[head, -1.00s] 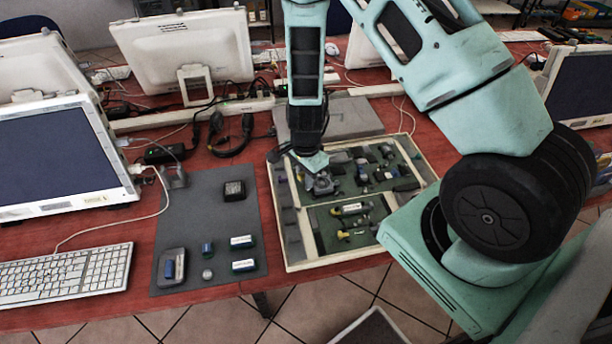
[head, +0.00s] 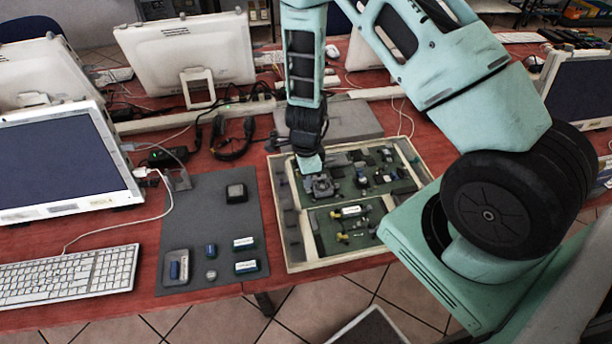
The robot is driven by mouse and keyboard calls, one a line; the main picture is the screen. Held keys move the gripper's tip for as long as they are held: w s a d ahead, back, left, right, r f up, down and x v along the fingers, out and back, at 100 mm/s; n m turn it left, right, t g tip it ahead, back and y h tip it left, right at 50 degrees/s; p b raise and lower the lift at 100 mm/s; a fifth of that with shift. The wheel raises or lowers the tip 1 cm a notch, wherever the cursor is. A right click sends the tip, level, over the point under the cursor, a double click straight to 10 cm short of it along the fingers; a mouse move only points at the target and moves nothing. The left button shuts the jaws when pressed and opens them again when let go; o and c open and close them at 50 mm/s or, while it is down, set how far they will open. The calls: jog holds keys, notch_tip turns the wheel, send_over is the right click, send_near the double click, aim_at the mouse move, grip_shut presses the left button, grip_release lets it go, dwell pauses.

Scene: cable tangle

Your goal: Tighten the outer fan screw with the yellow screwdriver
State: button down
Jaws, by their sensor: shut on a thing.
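The fan (head: 320,187) is a dark grey round part on the green board in the shallow pale-rimmed tray (head: 283,238). My gripper (head: 309,165) points down just above the fan's upper left side. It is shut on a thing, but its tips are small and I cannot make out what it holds. I cannot pick out the yellow screwdriver for sure. Small yellow-ended parts (head: 342,237) lie in the front compartment. The outer fan screw is too small to see.
Left of the tray is a dark grey mat (head: 215,213) with a black block (head: 236,193) and several small blue and white parts. A keyboard (head: 68,277) and monitors (head: 62,160) stand to the left. A grey flat box (head: 345,120) lies behind the tray.

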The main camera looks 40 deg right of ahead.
jog(key=shift+r+p, duration=2.45)
jog(key=shift+r, duration=0.45)
